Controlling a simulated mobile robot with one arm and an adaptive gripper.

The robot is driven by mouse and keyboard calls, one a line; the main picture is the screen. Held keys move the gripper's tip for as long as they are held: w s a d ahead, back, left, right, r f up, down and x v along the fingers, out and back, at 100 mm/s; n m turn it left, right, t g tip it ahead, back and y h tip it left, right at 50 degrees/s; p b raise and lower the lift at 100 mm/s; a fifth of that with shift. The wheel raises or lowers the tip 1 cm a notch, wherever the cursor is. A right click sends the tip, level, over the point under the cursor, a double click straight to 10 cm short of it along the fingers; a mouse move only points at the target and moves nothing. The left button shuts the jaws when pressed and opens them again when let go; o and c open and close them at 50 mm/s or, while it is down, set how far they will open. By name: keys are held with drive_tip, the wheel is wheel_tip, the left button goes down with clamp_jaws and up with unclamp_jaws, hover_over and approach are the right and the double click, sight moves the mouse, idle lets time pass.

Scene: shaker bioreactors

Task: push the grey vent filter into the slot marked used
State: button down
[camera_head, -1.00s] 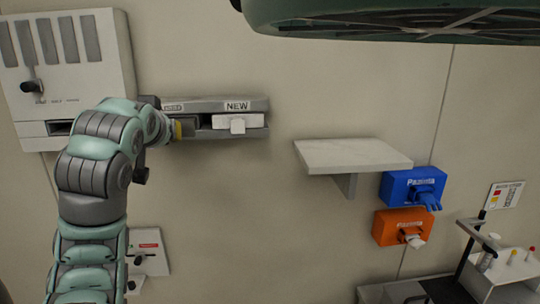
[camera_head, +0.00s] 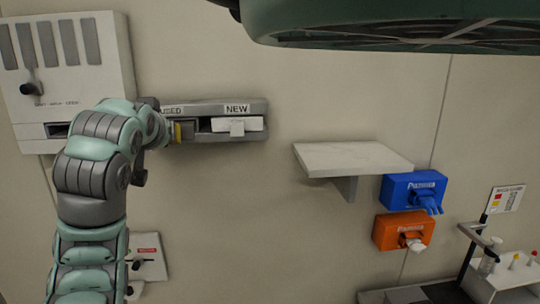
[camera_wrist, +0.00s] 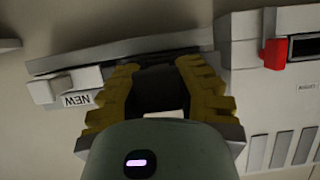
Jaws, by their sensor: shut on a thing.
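The slot rack (camera_head: 258,105) is on the wall, with a USED label (camera_head: 172,110) partly hidden by my arm and a NEW label (camera_head: 237,108). My gripper (camera_head: 178,131) is at the used side, its yellow fingers shut on the dark grey vent filter (camera_head: 187,130). In the wrist view, upside down, the filter (camera_wrist: 158,88) sits between the yellow fingers (camera_wrist: 157,72), against the rack front. How deep it sits in the slot is hidden. A white filter (camera_head: 238,124) with a tab sits in the new slot; it also shows in the wrist view (camera_wrist: 68,84).
A white wall unit (camera_head: 100,60) with a lever stands left of the rack. A pale shelf (camera_head: 350,158), a blue dispenser (camera_head: 402,188) and an orange dispenser (camera_head: 395,231) are to the right. A large dark green body (camera_head: 400,25) overhangs the top right. The wall between rack and shelf is bare.

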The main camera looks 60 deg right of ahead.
drive_tip(key=shift+w+d+b, duration=0.9)
drive_tip(key=shift+d+b, duration=0.05)
drive_tip(key=shift+d, duration=0.1)
drive_tip(key=shift+w+d+b, duration=0.85)
drive_tip(key=shift+d+b, duration=0.1)
drive_tip(key=shift+d, duration=0.1)
idle(3.3)
drive_tip(key=c, duration=0.8)
unclamp_jaws()
drive_tip(key=shift+c, duration=0.2)
drive_tip(key=shift+a, duration=0.1)
